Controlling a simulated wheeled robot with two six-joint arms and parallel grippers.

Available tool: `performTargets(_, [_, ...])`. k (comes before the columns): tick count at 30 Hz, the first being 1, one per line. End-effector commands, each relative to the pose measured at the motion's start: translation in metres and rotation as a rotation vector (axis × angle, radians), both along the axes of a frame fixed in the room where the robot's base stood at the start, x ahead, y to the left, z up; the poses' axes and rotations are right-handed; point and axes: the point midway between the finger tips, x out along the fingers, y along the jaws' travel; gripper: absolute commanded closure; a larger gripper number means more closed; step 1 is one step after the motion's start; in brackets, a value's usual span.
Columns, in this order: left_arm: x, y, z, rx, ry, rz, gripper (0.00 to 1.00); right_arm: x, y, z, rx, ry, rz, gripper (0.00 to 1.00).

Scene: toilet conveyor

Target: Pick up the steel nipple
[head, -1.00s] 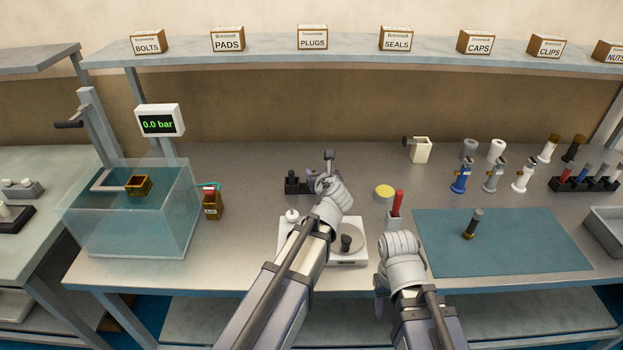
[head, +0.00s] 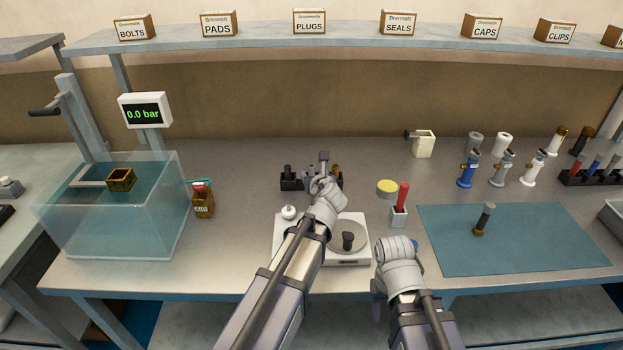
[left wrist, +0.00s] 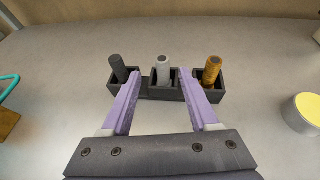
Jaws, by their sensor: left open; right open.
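The steel nipple (left wrist: 163,68), a light grey cylinder, stands upright in the middle slot of a small black rack (left wrist: 163,96) in the left wrist view. A dark nipple (left wrist: 119,67) stands in the left slot and a brass-coloured one (left wrist: 211,69) in the right slot. My left gripper (left wrist: 163,76) is open, its purple fingers one on each side of the middle slot's line, with nothing gripped. In the head view my left arm hides much of the rack (head: 291,184). My right gripper (head: 377,292) is open low at the bench's front edge, mostly hidden by its wrist.
A white scale (head: 350,258) with a black piece on it lies under my left arm. A yellow disc (head: 387,187) and a red-handled tool in a holder (head: 398,217) stand right of the rack. A blue mat (head: 550,245) and water tank (head: 110,220) flank the work area.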

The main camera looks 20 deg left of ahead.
Motion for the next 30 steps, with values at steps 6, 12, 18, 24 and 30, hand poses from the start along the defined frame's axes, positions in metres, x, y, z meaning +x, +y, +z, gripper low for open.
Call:
performTargets(6, [0.009, 0.003, -0.004, 0.0, 0.0, -0.001, 0.39, 0.0, 0.0, -0.004, 0.0, 0.0, 0.0, 0.5])
performTargets(12, [0.027, 0.009, -0.01, 0.0, -0.001, 0.0, 0.39, 0.0, 0.0, -0.01, 0.0, 0.0, 0.0, 0.5])
performTargets(18, [0.052, 0.019, -0.021, 0.0, 0.0, 0.0, 0.39, 0.0, 0.0, -0.021, 0.0, 0.0, 0.0, 0.5])
performTargets(24, [0.054, 0.021, -0.02, 0.0, 0.0, -0.001, 0.39, 0.0, 0.0, -0.02, 0.0, 0.0, 0.0, 0.5])
performTargets(30, [0.054, 0.021, -0.02, 0.0, 0.0, -0.001, 0.54, 0.0, 0.0, -0.02, 0.0, 0.0, 0.0, 0.5])
